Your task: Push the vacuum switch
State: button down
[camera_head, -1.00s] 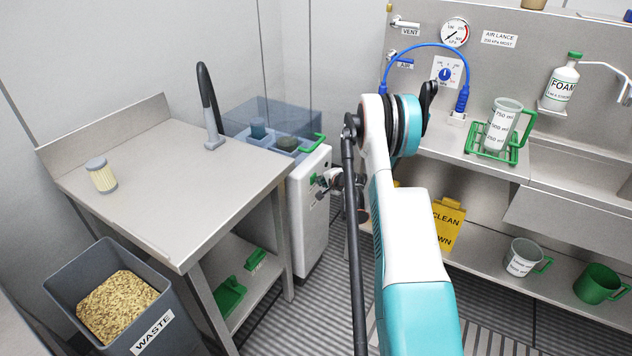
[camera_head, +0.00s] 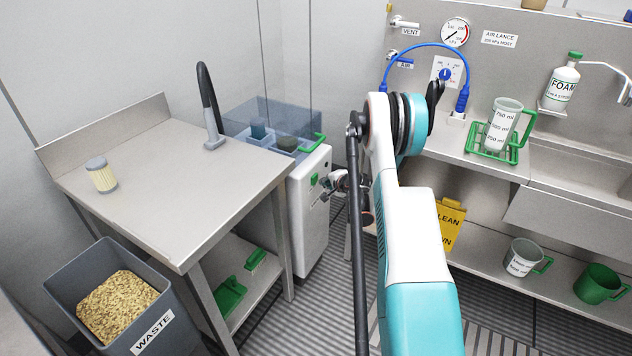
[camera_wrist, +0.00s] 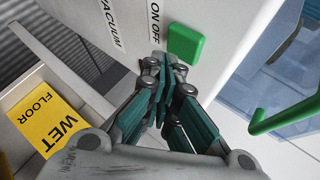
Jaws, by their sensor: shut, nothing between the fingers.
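The vacuum switch is a green square rocker (camera_wrist: 186,43) on a white panel, beside the words ON OFF and VACUUM in the wrist view. In the head view the switch (camera_head: 314,179) is small on the front of the white vacuum cabinet (camera_head: 308,225). My gripper (camera_wrist: 164,64) is shut and empty, its tips just below and left of the switch in the wrist picture. A small gap seems to lie between them, but contact is hard to judge. In the head view my gripper (camera_head: 326,187) is small, right of the switch. I cannot tell which way the switch is set.
A steel table (camera_head: 180,190) stands left of the cabinet, with a filter cartridge (camera_head: 101,175) on it. A waste bin (camera_head: 185,317) stands in front. A clear blue box (camera_head: 270,122) tops the cabinet. A yellow wet floor sign (camera_wrist: 47,118) is near my gripper.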

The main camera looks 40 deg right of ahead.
jog(key=s, duration=0.1)
jog(key=s+d, duration=0.1)
jog(key=s, duration=0.1)
jog(key=s+d, duration=0.1)
jog(key=shift+s, duration=0.3)
jog(key=shift+a, duration=0.1)
dwell(0.4)
